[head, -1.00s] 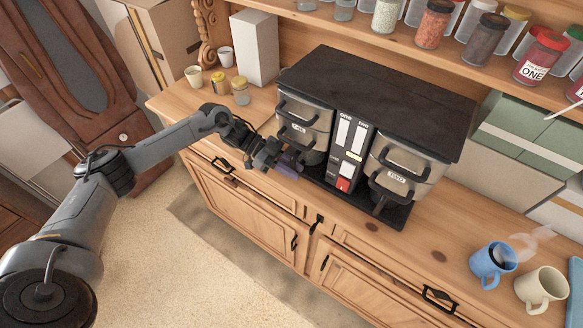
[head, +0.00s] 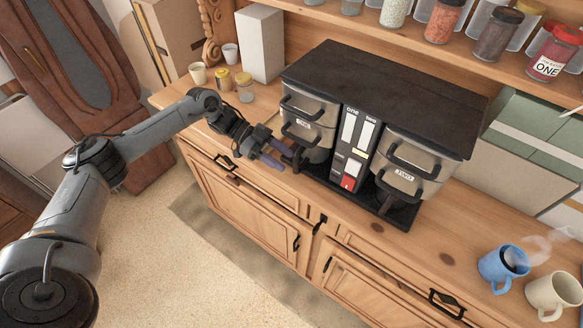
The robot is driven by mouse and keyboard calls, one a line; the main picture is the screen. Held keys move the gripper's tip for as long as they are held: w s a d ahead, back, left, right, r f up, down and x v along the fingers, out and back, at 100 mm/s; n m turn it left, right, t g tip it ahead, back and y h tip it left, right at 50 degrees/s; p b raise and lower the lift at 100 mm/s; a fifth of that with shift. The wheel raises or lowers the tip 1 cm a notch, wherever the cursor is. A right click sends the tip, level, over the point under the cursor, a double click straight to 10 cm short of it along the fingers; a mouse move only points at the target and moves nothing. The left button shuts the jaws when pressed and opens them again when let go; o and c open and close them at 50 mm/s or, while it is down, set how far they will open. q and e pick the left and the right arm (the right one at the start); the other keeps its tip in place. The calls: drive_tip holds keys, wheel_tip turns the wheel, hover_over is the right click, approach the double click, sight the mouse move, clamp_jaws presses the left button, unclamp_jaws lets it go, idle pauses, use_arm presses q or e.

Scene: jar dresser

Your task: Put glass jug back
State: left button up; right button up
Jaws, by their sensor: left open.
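The coffee machine (head: 385,95) stands on the wooden dresser top, with a brewer marked ONE on the left and one marked TWO on the right. A glass jug (head: 318,155) sits low under brewer ONE, mostly hidden, with its dark handle (head: 293,156) toward the dresser's front edge. Another dark jug handle (head: 386,200) shows under brewer TWO. My left gripper (head: 273,156) is open beside the left jug's handle, its purplish fingers pointing toward it. Whether they touch the handle is unclear. My right gripper is out of view.
A blue mug (head: 492,270) and a cream mug (head: 548,296) stand at the right on the dresser top. A white box (head: 260,43), small cups and small jars are at the back left. A shelf of spice jars overhangs the back right. Bare wood lies before the mugs.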

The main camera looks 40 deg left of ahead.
use_arm(q)
drive_tip(key=b+v, duration=0.1)
drive_tip(key=v, duration=0.4)
drive_tip(key=shift+s+a+r, duration=0.1)
drive_tip(key=shift+a, duration=0.2)
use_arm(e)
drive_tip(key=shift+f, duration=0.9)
